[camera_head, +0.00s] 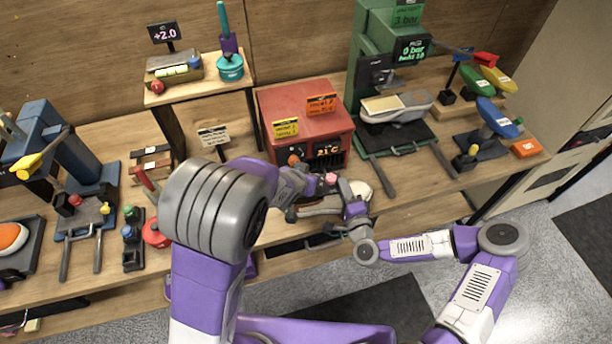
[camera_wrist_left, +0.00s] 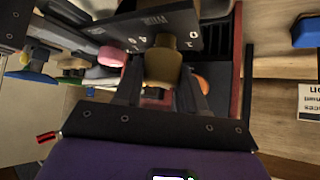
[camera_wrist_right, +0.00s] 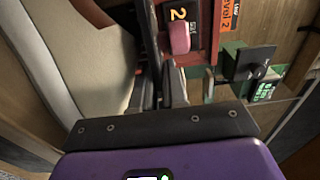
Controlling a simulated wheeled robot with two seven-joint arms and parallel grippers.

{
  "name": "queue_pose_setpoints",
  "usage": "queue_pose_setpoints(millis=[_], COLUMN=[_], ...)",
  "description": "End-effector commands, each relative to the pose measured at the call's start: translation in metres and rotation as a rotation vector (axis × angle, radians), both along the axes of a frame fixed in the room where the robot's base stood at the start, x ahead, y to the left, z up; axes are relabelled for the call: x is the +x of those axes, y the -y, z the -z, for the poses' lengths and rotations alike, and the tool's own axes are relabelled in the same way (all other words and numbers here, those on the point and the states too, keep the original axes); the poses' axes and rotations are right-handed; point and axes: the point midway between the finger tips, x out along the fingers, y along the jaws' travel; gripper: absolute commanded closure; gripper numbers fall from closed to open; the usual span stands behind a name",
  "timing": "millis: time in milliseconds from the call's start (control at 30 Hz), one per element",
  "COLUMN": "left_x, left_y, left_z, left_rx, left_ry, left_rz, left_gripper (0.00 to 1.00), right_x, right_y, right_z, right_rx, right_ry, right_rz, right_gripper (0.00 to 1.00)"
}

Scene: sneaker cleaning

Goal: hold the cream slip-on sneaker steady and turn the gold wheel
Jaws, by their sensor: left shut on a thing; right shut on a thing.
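The cream slip-on sneaker (camera_head: 362,188) lies in front of the red machine (camera_head: 318,132), partly hidden by my arms. It fills the left of the right wrist view (camera_wrist_right: 85,55). My right gripper (camera_head: 352,200) is shut on its edge; its fingers also show in the right wrist view (camera_wrist_right: 168,88). The gold wheel (camera_wrist_left: 164,62) stands on a dark numbered panel (camera_wrist_left: 145,30) in the left wrist view. My left gripper (camera_wrist_left: 160,90) is shut on it, one finger on each side. In the head view my left arm hides the wheel.
A pink knob (camera_head: 331,178) is close to both grippers. A green press (camera_head: 375,70) with a light shoe (camera_head: 397,106) stands right of the red machine. A label stand (camera_head: 213,136) and a red round piece (camera_head: 156,233) are to the left.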

Motion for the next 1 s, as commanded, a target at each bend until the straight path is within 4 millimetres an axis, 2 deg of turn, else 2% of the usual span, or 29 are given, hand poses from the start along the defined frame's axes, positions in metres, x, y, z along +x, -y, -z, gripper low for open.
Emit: queue_pose_setpoints(millis=[433, 1000], left_x=[-0.0023, -0.0027], left_y=[-0.0005, -0.0005], left_z=[0.0043, 0.0033], left_rx=[0.003, 0.007], left_ry=[-0.011, -0.008], left_rz=[0.19, 0.233], left_gripper=[0.9, 0.9], right_x=[-0.0005, -0.0005], right_y=[-0.0012, -0.0015], right_z=[-0.001, -0.0014], right_rx=[0.002, 0.002], right_ry=[0.003, 0.003], right_rz=[-0.003, -0.004], right_gripper=[1.0, 1.0])
